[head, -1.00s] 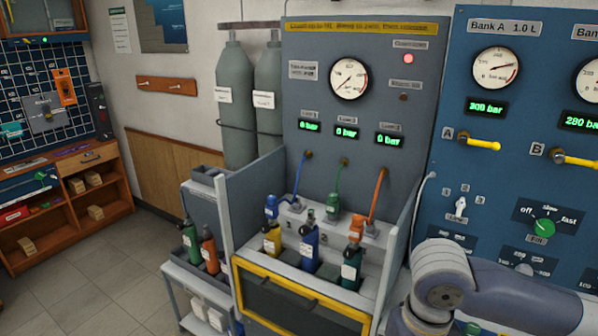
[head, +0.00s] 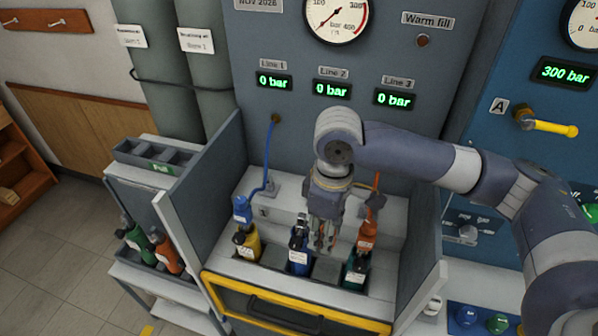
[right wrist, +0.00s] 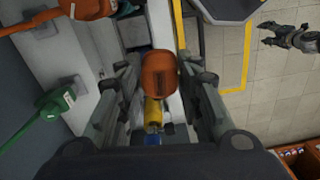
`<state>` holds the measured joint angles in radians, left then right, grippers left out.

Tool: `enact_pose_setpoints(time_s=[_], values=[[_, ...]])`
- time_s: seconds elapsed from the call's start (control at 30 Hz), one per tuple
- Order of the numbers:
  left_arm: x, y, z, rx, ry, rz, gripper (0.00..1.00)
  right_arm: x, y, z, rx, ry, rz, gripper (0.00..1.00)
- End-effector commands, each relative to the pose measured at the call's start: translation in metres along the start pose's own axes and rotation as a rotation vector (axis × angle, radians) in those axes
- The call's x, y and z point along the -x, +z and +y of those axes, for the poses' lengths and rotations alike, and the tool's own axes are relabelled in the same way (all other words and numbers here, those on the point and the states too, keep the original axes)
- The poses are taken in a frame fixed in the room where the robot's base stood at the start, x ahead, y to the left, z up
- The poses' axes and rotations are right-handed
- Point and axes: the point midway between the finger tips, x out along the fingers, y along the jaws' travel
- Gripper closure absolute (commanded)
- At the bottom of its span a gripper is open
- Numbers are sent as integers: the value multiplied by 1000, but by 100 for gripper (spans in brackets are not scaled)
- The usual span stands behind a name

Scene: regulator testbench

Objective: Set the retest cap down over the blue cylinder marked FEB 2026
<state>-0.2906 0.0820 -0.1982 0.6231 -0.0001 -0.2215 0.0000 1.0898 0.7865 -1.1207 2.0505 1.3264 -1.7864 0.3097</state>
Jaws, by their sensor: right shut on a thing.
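My right gripper (head: 322,244) points down over the bench's cylinder rack, just right of the blue cylinder (head: 299,256). Its fingers are shut on an orange cap-like piece (right wrist: 158,75), which fills the gap between them in the right wrist view; only bits of orange show in the head view. The blue cylinder stands upright with a dark valve on top and a white label too small to read. The held piece is apart from it.
A yellow cylinder (head: 247,245) stands left of the blue one. A green cylinder (head: 354,271) with an orange connector (head: 367,236) stands close on the right. The green line connector (right wrist: 55,103) is beside the gripper. Side panels (head: 203,190) bound the bay.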

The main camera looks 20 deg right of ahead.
Motion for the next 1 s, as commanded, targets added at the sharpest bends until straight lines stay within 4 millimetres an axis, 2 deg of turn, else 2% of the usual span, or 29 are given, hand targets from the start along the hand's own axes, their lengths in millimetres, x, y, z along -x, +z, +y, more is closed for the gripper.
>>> enact_pose_setpoints(time_s=[0.03, 0.27, 0.43, 0.7, 0.9, 1.0], values=[[13, 6, 2, 0, 2, -11, 44, 10, -6, 3, 84, -1, 1, 89], [40, 22, 6, -2, 8, -37, 44, 23, -26, 15, 500, -1, 2, 89], [59, 16, 6, -2, 8, -30, 44, 33, -41, 23, 809, 1, 0, 89], [88, -14, 1, -2, 4, 11, 44, 46, -61, 36, 1294, 3, -10, 89], [102, -10, 2, -2, 5, 2, 44, 51, -71, 44, 1564, 3, -21, 89], [106, -4, 2, -1, 5, -7, 44, 52, -74, 46, 1643, 3, -24, 89]])
